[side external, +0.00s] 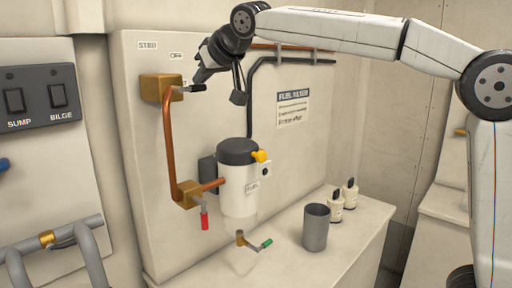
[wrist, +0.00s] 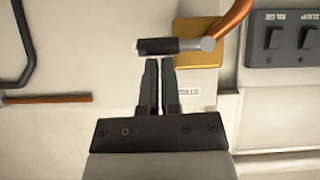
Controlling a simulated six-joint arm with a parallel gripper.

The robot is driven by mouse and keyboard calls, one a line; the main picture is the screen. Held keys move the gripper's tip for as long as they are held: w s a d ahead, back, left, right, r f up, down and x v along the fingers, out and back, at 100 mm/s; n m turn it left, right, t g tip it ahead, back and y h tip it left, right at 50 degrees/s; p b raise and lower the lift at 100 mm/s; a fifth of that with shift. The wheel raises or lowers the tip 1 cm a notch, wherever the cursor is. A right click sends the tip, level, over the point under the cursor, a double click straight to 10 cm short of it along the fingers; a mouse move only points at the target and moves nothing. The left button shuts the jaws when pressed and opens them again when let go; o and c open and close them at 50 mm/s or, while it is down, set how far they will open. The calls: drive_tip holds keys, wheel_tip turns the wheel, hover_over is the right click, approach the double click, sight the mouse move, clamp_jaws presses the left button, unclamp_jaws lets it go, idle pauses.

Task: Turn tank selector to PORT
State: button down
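The tank selector is a brass block (side external: 158,88) on the upper left of the white panel. Its lever has a black handle (side external: 190,89) and points right in the side view. Labels STBD (side external: 148,45) and OFF (side external: 176,56) sit above; a third label beside the handle is mostly hidden by my gripper.
A copper pipe (side external: 169,140) runs down to a lower brass valve (side external: 188,194) with a red handle. A white fuel filter (side external: 237,191) stands right of it. A green-handled valve (side external: 265,243), grey cup (side external: 316,228) and two bottles (side external: 336,209) are below. A switch panel (side external: 38,96) is left.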

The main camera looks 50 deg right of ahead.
drive_tip(key=w+r+v, duration=0.2)
drive_tip(key=v, duration=1.1)
drive_tip(key=d+f+g, duration=0.3)
drive_tip(key=f+g, duration=0.2)
drive_tip(key=f, duration=2.3)
drive_tip(key=s+d+f+g, duration=0.2)
drive_tip(key=s+f, duration=0.6)
drive_tip(key=f, duration=0.3)
drive_tip(key=s+d+f+g, duration=0.1)
drive_tip(key=s+d+f, duration=0.1)
drive_tip(key=s+f, duration=0.6)
wheel_tip(320, 180, down, 4)
drive_tip(key=shift+s+f+g, duration=0.25)
drive_tip(key=shift+s+g, duration=0.15)
drive_tip(key=c, duration=1.3)
unclamp_jaws()
